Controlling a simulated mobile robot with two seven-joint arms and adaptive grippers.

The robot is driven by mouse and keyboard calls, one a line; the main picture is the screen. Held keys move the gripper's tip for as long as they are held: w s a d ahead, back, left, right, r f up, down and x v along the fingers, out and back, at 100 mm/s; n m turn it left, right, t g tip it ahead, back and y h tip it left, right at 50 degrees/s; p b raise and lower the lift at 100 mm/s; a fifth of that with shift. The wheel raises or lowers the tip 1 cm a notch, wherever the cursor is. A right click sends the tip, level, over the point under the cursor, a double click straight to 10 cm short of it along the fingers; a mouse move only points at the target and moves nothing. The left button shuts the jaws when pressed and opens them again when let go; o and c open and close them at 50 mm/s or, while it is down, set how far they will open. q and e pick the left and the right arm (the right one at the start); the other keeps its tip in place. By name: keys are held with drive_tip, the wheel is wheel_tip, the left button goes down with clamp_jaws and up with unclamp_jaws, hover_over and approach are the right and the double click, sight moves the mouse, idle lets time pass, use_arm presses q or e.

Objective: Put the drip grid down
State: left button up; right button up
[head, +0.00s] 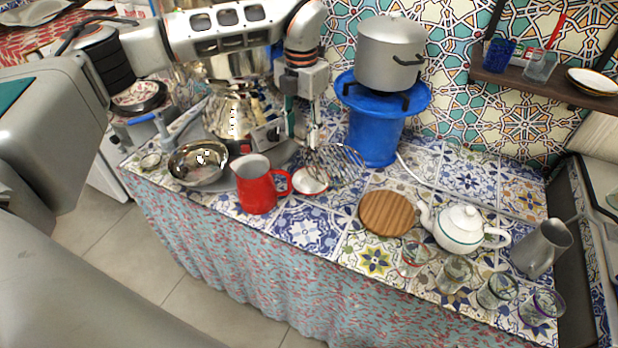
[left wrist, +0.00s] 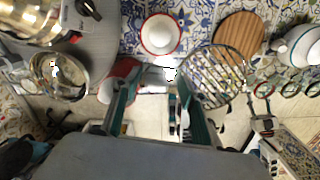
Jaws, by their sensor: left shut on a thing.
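The drip grid is a round wire grid (head: 340,165) in the head view, above the tiled counter behind and right of a white red-rimmed bowl (head: 311,183). My left gripper (head: 309,142) reaches down from above and is shut on the near-left edge of the grid. In the left wrist view, the grid (left wrist: 217,68) spreads out to the right of the fingers (left wrist: 160,84), and the bowl (left wrist: 161,33) lies beyond them. The metal samovar (head: 230,112) stands at the left, partly hidden by my arm. My right gripper is not in view.
A red jug (head: 257,186) and steel bowl (head: 196,165) stand left of the grid. A wooden board (head: 387,213), white teapot (head: 459,229), grey pitcher (head: 541,249) and several glasses stand right. A blue stand (head: 372,133) with a pot rises behind. Some front tiles (head: 306,228) are clear.

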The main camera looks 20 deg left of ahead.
use_arm(q)
wheel_tip(320, 180, down, 14)
drive_tip(key=shift+r, duration=0.15)
idle(0.3)
drive_tip(key=o, duration=1.5)
wheel_tip(320, 180, up, 12)
